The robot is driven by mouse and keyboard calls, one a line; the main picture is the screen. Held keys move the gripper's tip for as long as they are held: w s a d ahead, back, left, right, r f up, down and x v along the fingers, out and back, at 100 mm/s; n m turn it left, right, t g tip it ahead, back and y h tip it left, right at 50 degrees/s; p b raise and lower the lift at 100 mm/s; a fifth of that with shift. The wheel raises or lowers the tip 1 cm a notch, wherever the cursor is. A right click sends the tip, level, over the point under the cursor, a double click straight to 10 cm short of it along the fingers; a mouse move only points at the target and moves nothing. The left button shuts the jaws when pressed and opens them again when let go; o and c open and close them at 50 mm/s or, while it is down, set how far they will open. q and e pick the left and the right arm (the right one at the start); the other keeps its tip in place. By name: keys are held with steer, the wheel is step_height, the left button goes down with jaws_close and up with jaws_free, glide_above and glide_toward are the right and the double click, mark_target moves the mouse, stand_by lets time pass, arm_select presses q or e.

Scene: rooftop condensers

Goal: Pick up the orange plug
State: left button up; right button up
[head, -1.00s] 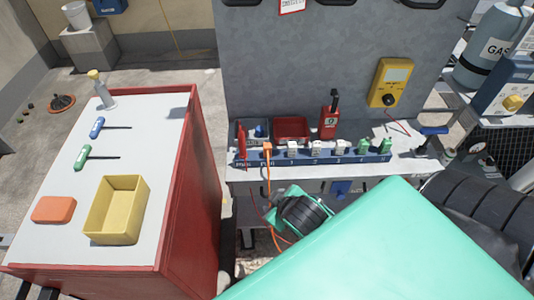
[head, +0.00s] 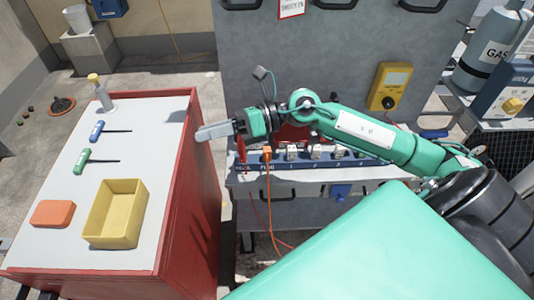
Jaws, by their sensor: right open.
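The orange plug (head: 267,152) sits upright at the left part of the blue power strip (head: 280,164), on the ledge of the grey cabinet. Its orange cord hangs down over the ledge's front. My right gripper (head: 204,133) is open and points left, above and to the left of the plug, apart from it. No object shows between its fingers. My right arm crosses over the strip and hides the parts behind it. My left gripper is not in view.
White plugs (head: 315,152) stand in the strip to the right of the orange one. A red-sided cart (head: 180,190) at left carries a yellow bin (head: 117,240), an orange block (head: 53,213) and two screwdrivers. A yellow meter (head: 391,84) hangs on the grey cabinet.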

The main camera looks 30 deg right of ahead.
steer(key=d+f+n+g+h, duration=0.3)
steer(key=d+f+n+h, duration=0.15)
steer(key=d+h, duration=0.4)
steer(key=h, duration=0.4)
glide_toward(267, 149)
steer(key=x, duration=0.2)
steer(key=w+p+x, duration=0.1)
steer(key=x, duration=0.2)
steer(key=shift+y, duration=0.25)
steer(key=p+x, duration=0.1)
steer(key=x, duration=0.1)
steer(key=s+p+x, duration=0.1)
steer(key=x, duration=0.1)
steer(key=shift+d+f, duration=0.1)
steer(key=shift+f, duration=0.05)
steer(key=shift+w+f, duration=0.15)
steer(key=shift+f, duration=0.45)
jaws_close()
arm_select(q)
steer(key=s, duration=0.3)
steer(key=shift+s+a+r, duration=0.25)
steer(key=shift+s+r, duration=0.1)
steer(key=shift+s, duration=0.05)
arm_select(e)
steer(key=shift+r, duration=0.1)
